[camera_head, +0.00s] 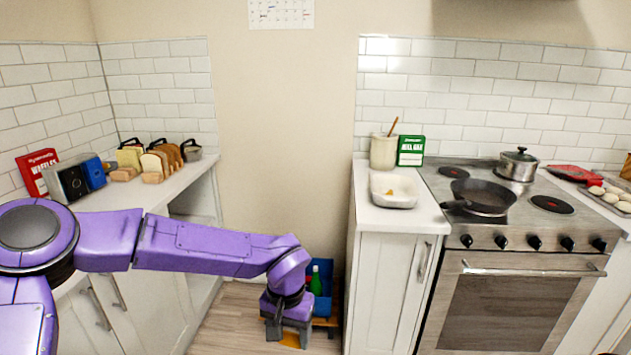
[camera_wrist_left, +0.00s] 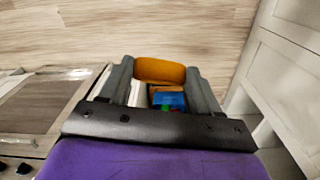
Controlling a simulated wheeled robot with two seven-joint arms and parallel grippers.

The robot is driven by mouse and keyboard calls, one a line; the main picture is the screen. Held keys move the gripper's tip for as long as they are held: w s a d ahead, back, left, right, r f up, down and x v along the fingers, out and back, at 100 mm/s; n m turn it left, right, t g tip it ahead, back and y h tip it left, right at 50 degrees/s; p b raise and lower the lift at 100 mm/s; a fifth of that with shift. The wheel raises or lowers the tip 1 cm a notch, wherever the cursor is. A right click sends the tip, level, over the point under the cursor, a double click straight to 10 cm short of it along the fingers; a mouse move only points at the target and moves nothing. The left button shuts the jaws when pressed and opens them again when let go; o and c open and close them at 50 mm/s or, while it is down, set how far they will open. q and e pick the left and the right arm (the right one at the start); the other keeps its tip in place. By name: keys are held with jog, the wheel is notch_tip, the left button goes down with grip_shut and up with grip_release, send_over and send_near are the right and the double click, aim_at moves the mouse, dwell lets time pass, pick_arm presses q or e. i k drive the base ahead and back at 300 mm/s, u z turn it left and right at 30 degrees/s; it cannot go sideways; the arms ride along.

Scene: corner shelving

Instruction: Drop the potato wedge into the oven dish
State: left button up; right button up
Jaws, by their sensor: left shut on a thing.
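The potato wedge (camera_wrist_left: 159,71) is an orange-yellow piece. My left gripper (camera_head: 288,337) is shut on it, with one dark finger on each side in the left wrist view (camera_wrist_left: 160,80). In the head view only a little of the wedge (camera_head: 290,341) shows between the fingers, low in the gap between the counters. The oven dish (camera_head: 381,201) is a pale rectangular dish on the counter left of the stove, above and to the right of the gripper. A small yellow-orange piece (camera_head: 390,192) lies in it. My right gripper is not in view.
A blue crate (camera_head: 326,304) with a green bottle (camera_head: 316,281) stands low behind my left gripper. A white cabinet (camera_head: 385,280) rises just right of it. A utensil crock (camera_head: 383,152) and green box (camera_head: 411,150) stand behind the dish. A pan (camera_head: 484,197) sits on the stove.

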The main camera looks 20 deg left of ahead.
aim_at(384, 192)
jog(key=u, duration=0.3)
jog(key=k, duration=0.25)
jog(key=z, duration=1.2)
jog(key=i, duration=1.45)
jog(key=u, duration=0.6)
